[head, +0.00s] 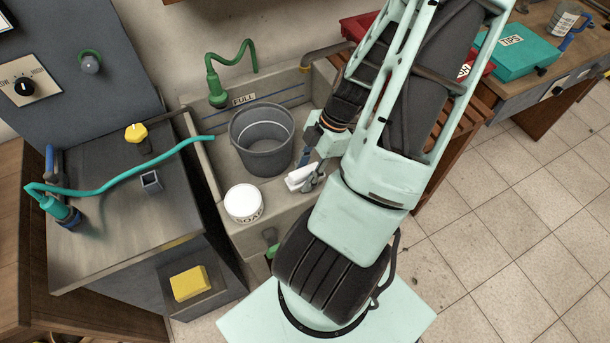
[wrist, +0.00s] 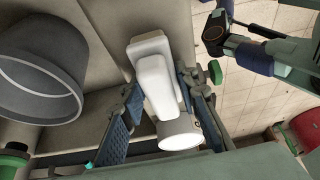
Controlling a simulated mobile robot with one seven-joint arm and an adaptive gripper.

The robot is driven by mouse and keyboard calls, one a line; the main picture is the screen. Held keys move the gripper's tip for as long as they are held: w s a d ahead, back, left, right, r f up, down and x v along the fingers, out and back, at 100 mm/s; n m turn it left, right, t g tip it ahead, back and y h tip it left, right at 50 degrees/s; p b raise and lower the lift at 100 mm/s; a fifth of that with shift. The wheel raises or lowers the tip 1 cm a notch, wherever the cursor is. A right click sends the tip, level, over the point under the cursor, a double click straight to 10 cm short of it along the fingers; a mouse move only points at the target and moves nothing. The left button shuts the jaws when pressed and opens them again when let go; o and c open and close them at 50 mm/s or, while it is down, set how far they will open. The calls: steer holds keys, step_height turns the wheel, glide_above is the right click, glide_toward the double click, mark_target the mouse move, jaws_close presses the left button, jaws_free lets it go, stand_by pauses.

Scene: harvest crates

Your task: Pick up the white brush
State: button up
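The white brush (head: 299,178) lies on the grey sink's surface, right of the bucket. In the wrist view the brush (wrist: 155,75) is a pale block with a raised narrower part, lying between my fingers. My gripper (wrist: 158,88) is low over it with its fingers apart, one on each side. The right fingertip is very close to the brush; contact cannot be told. In the head view my gripper (head: 310,168) is at the brush, and my arm hides part of that area.
A grey bucket (head: 262,140) stands left of the brush. A green tap (head: 214,88) rises behind. A yellow sponge (head: 190,284) lies lower left.

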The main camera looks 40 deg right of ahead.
mark_target(304, 172)
steer(key=c, duration=0.6)
steer(key=shift+r, duration=0.1)
steer(key=shift+r, duration=0.5)
step_height(304, 172, up, 2)
steer(key=shift+s+r, duration=0.15)
steer(key=shift+r, duration=0.1)
steer(key=shift+s+a+r+p, duration=0.25)
steer(key=shift+s+a+r, duration=0.25)
steer(key=shift+s+r, duration=1.4)
steer(key=shift+s+a+r+p, duration=0.4)
steer(key=shift+s+r, duration=0.75)
steer(key=shift+s, duration=1.4)
steer(key=shift+s+a+r+p, duration=0.1)
steer(key=shift+s+a+r, duration=0.5)
steer(key=shift+s+r, duration=1.3)
steer(key=shift+s+f, duration=0.3)
